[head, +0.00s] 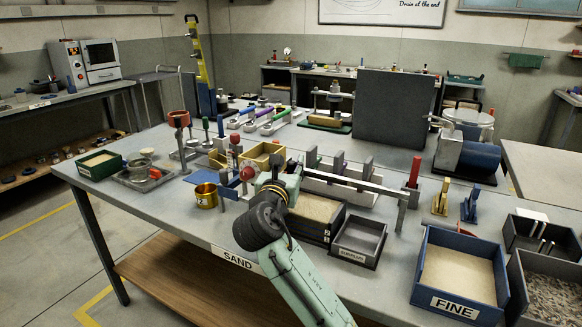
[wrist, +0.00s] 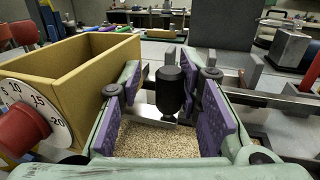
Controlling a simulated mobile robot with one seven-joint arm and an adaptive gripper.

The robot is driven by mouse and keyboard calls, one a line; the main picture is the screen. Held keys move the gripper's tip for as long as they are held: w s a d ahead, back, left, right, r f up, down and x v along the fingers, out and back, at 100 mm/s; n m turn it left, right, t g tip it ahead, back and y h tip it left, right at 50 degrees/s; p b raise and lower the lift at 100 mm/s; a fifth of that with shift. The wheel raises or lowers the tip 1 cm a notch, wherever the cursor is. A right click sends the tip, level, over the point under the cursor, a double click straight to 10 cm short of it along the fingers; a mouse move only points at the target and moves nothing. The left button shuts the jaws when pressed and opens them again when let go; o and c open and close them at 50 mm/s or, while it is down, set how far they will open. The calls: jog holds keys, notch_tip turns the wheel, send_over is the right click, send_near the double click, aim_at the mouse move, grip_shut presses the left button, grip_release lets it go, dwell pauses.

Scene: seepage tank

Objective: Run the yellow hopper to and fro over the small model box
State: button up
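The yellow hopper (head: 262,152) stands at the middle of the bench, left of the model box. In the wrist view the hopper (wrist: 62,88) is an open-topped yellow box on the left, beside my left finger. The small model box (head: 318,209) holds pale sand, which shows below my gripper in the wrist view (wrist: 150,142). My gripper (wrist: 172,85) is open, its purple pads on either side of a black knob (wrist: 171,92) with gaps showing. In the head view my gripper (head: 284,180) partly hides this area, and what the knob is fixed to cannot be told.
A metal rail (head: 358,186) runs right from my gripper. A dial with a red knob (wrist: 22,128) stands close at left. A grey tray (head: 360,241) and a blue FINE bin (head: 460,305) lie right. A dark upright panel (head: 392,108) stands behind.

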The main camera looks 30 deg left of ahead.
jog(key=shift+o, duration=0.5)
jog(key=shift+d, duration=0.15)
jog(key=v, duration=1.2)
